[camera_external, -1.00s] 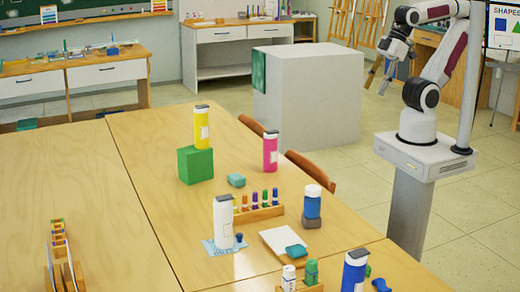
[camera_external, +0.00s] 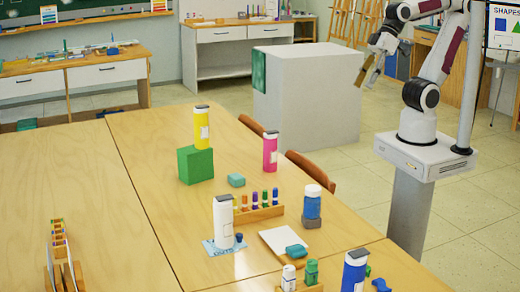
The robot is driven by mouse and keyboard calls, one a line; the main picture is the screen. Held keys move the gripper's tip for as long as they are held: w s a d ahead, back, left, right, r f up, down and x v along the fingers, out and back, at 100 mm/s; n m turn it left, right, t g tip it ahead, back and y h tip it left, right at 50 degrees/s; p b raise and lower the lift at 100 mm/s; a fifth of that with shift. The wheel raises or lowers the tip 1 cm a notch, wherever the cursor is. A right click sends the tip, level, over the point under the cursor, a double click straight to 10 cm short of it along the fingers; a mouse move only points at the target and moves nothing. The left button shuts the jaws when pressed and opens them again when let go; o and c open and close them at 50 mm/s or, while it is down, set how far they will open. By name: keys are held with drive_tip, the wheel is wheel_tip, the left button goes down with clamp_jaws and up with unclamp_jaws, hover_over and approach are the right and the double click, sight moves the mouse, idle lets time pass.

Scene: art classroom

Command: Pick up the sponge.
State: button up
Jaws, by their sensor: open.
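Two small teal blocks look like sponges, and I cannot tell which one the task means. One teal block (camera_external: 236,180) lies on the bare table beside the green cube. The other teal block (camera_external: 296,252) lies at the edge of a white sheet (camera_external: 284,243) nearer the camera. My gripper (camera_external: 370,78) is open and empty. It is at the upper right, pointing down, beside the big grey box and far from both blocks.
Yellow (camera_external: 202,127), pink (camera_external: 270,152), white (camera_external: 223,222) and blue (camera_external: 312,203) bottles stand around the blocks. A green cube (camera_external: 196,165) and a wooden marker rack (camera_external: 258,213) are close. The table's left half (camera_external: 90,185) is mostly clear.

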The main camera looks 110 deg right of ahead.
drive_tip(key=w+a+r+m+t+y, duration=0.1)
drive_tip(key=w+a+r+m+t, duration=0.15)
drive_tip(key=w+m, duration=0.65)
drive_tip(key=w+a+r+m+t, duration=0.1)
drive_tip(key=w+r+m+t, duration=0.15)
drive_tip(key=w, duration=1.35)
drive_tip(key=w+d+f+m+t+h, duration=0.1)
drive_tip(key=w+d+f+m+h, duration=0.15)
drive_tip(key=w+m, duration=0.55)
drive_tip(key=w+d+f+m+h, duration=0.2)
drive_tip(key=w+d+m, duration=0.3)
drive_tip(key=w, duration=0.4)
drive_tip(key=w+d+f+m+g+h, duration=0.1)
drive_tip(key=w+d+f+m+h, duration=0.25)
drive_tip(key=f+m, duration=0.4)
drive_tip(key=m+g+h, duration=0.6)
drive_tip(key=m, duration=0.7)
hover_over(237, 180)
drive_tip(key=w+a, duration=0.3)
drive_tip(key=w, duration=0.2)
wheel_tip(237, 180, down, 19)
drive_tip(key=s+f+m+g, duration=0.1)
drive_tip(key=s+f, duration=0.1)
drive_tip(key=s+d+f+m+g+h, duration=0.1)
drive_tip(key=s+f+m, duration=0.1)
drive_tip(key=f, duration=0.1)
drive_tip(key=s+f+m+g, duration=0.2)
drive_tip(key=s+f, duration=0.1)
drive_tip(key=shift+d+f, duration=0.1)
drive_tip(key=shift+d, duration=0.2)
